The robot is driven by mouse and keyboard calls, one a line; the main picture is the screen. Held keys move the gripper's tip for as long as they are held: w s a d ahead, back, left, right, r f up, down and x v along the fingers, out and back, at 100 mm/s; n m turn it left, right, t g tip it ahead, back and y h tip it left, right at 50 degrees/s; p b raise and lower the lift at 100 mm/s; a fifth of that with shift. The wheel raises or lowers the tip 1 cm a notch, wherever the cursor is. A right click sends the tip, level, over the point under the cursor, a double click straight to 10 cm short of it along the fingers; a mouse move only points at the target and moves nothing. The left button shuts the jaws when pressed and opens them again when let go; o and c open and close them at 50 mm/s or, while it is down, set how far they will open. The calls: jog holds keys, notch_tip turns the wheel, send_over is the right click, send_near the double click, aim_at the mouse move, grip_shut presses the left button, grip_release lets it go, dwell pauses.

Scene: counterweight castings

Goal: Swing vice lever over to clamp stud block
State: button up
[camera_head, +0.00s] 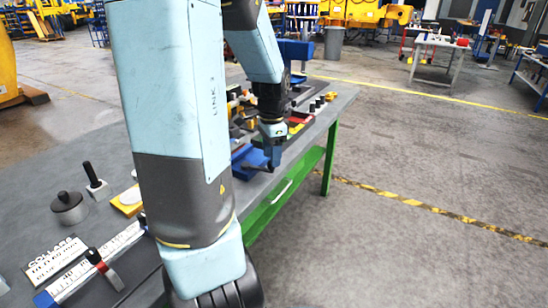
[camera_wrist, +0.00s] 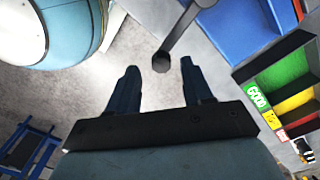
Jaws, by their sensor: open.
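In the wrist view my gripper (camera_wrist: 160,78) is open, with its two dark fingers apart. A grey lever (camera_wrist: 182,32) with a round dark end lies just beyond and between the fingertips. I cannot tell whether they touch it. The lever runs up and right beside the blue vice body (camera_wrist: 228,28). In the head view my gripper (camera_head: 273,155) hangs low by the bench's right edge, next to the blue vice (camera_head: 250,160), which my arm partly hides. I cannot make out the stud block in either view.
A tray with green, yellow and red compartments (camera_wrist: 290,90) stands right of the vice in the wrist view. In the head view, a lidded grey pot (camera_head: 69,207), a black-handled tool (camera_head: 96,182) and a ruled strip (camera_head: 100,262) lie on the near bench. Floor right of the bench is clear.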

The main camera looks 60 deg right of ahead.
notch_tip(320, 180, up, 12)
jog(key=shift+f, duration=0.2)
dwell(0.7)
jog(key=w+a+r+n+t, duration=0.35)
jog(key=w+a+n, duration=1.05)
jog(key=a, duration=0.5)
jog(key=a+r+n+t, duration=0.1)
jog(key=a+n+t, duration=0.1)
jog(key=a+n, duration=1)
jog(key=a, duration=0.9)
jog(key=shift+a+r, duration=0.15)
jog(key=shift+r, duration=0.25)
jog(key=shift+w, duration=0.15)
jog(key=shift+c, duration=0.6)
